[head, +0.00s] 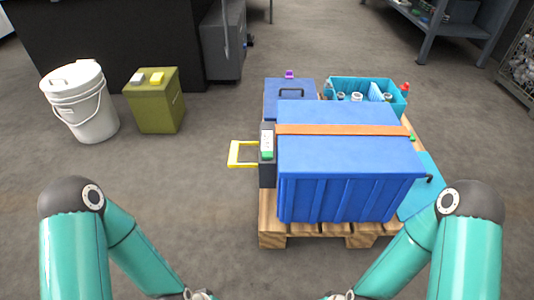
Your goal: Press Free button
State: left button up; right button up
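No button can be read as "Free" at this size. A dark control box (268,170) with a yellow handle (240,153) stands at the left side of the large blue crate. A white panel (267,139) with a green patch shows on its upper part. My two teal arms reach in from the bottom left and bottom right. Their grippers are below the picture's lower edge, so their state is hidden.
The large blue crate (350,195), with an orange strap (340,130), sits on a wooden pallet (272,232). A smaller blue case (273,95) and a teal bin (401,102) of bottles stand behind it. A white bucket (85,112) stands left. Floor before the pallet is clear.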

pick_arm(q)
grip_shut()
dwell(1.2)
